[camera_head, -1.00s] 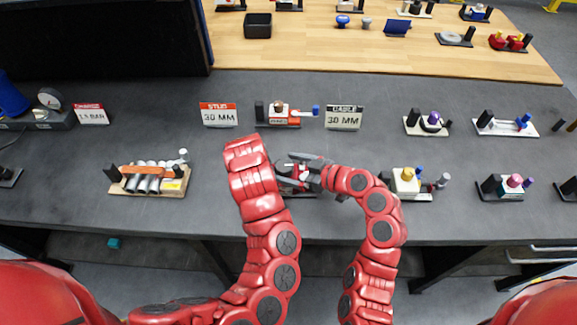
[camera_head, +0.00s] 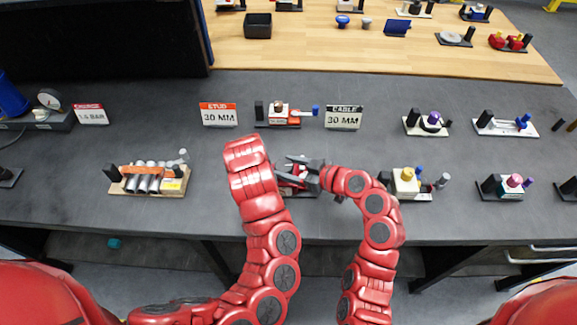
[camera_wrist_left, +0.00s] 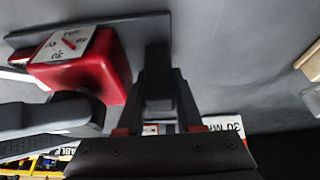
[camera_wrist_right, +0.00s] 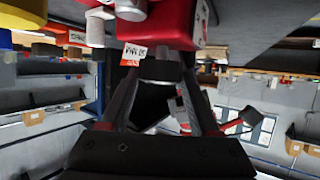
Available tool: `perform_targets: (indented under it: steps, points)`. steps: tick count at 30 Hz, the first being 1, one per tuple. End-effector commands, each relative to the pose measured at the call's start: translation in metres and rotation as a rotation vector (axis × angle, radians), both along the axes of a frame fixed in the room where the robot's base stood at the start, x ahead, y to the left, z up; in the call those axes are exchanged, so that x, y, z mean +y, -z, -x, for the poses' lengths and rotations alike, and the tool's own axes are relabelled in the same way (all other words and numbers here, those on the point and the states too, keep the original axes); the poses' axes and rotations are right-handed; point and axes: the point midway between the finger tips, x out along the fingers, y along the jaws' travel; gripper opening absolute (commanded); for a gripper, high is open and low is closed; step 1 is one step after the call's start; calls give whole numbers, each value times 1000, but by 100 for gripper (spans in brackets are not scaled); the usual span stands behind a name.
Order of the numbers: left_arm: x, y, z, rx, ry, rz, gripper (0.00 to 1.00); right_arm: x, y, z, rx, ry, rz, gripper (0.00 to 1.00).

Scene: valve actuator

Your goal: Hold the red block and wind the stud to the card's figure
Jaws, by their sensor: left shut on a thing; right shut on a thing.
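The red block (camera_wrist_left: 95,65) sits on a dark base plate (camera_wrist_left: 30,35) on the bench; its white dial face (camera_wrist_left: 65,44) has a red pointer, whose reading is unclear. It also fills the top of the right wrist view (camera_wrist_right: 165,22). My left gripper (camera_wrist_left: 158,85) is shut on a black upright post (camera_wrist_left: 158,58) beside the block on the plate. In the head view my arms mostly cover the block. The stud card (camera_head: 219,115) reads 30 MM.
A cable card (camera_head: 343,117) also reads 30 MM. An orange-and-white fixture (camera_head: 284,114) stands behind my grippers. A fixture with a yellow block (camera_head: 406,182) stands close to the right, and one with several grey cylinders (camera_head: 150,182) to the left. The bench between is clear.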

Motion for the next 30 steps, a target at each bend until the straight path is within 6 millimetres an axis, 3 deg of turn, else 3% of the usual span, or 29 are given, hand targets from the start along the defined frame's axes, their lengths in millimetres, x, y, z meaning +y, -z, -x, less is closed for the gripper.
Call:
perform_targets:
  steps: [30]
  points:
    - [-2, 1, 1, 2, 3, 2, 0, 9, 1, 7, 3, 591, -1, 7]
